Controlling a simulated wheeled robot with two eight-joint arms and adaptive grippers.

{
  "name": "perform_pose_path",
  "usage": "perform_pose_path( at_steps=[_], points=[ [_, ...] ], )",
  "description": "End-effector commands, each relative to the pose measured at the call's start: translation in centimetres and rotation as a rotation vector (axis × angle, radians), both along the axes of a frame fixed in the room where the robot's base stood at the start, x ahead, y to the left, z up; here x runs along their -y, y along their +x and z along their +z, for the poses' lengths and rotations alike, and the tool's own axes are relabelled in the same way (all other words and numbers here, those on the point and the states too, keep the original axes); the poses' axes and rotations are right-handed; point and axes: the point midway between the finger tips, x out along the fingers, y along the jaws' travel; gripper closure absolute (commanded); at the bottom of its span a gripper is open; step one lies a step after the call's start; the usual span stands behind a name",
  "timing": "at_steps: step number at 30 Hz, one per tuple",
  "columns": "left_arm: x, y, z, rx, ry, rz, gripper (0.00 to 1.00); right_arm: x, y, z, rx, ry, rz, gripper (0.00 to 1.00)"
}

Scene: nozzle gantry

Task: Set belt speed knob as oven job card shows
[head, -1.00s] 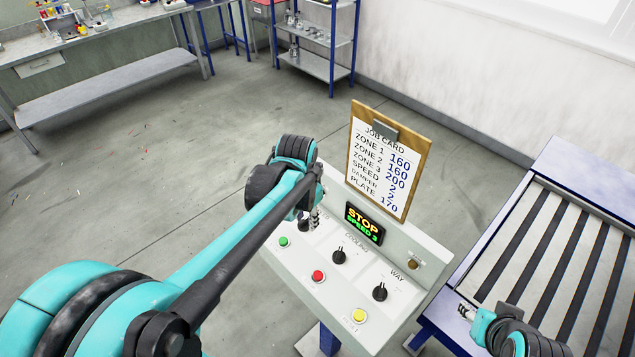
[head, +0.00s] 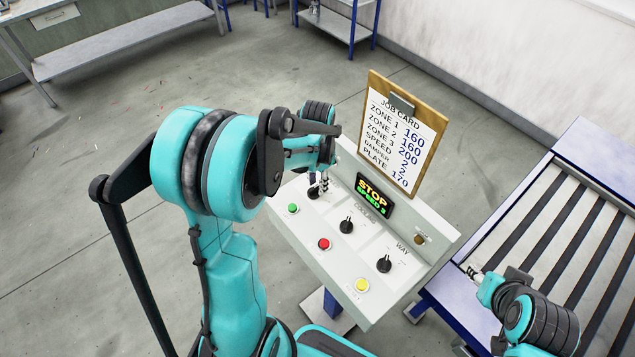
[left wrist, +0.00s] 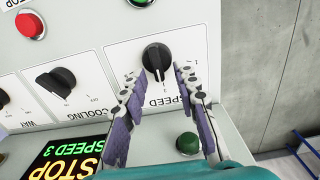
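The black speed knob (left wrist: 157,58) sits on the panel's SPEED plate; it also shows, partly covered, in the head view (head: 313,193). Its white mark points towards my wrist, near a numeral that looks like 3. My left gripper (head: 320,186) is at the knob. In the left wrist view its open fingers (left wrist: 156,78) stand either side of the knob, with gaps visible. The job card (head: 402,135) reads speed 2. The display (head: 374,195) reads STOP and SPEED 3. My right gripper (head: 468,270) is by the roller table, its fingers too small to judge.
The sloped panel (head: 400,300) also has a cooling knob (head: 346,227), a way knob (head: 384,264), and green (head: 293,208), red (head: 324,243) and yellow (head: 362,285) buttons. A green round part (left wrist: 188,143) lies between the left fingers. The roller table (head: 560,240) stands right.

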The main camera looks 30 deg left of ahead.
Motion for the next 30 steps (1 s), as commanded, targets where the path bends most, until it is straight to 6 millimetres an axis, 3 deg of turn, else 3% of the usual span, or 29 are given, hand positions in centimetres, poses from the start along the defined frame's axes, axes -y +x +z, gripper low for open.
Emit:
perform_pose_path(
  at_steps=[7,10,11,22,30],
  points=[
    [0.0,0.0,-0.03,0.0,0.0,0.0,0.72,0.0,0.0,0.03,0.0,0.0,0.0,0.6],
    [0.0,0.0,-0.03,0.0,0.0,0.0,0.99,0.0,0.0,0.03,0.0,0.0,0.0,0.6],
    [0.0,0.0,-0.02,0.0,0.0,0.0,1.0,0.0,0.0,0.03,0.0,0.0,0.0,0.6],
    [-0.05,0.02,-0.04,0.0,0.0,0.026,1.0,0.0,0.01,-0.09,0.0,0.0,0.0,0.6],
    [-0.26,0.1,-0.09,0.0,0.0,0.169,1.0,0.0,0.01,-0.61,0.0,0.0,0.0,0.6]
  ],
)
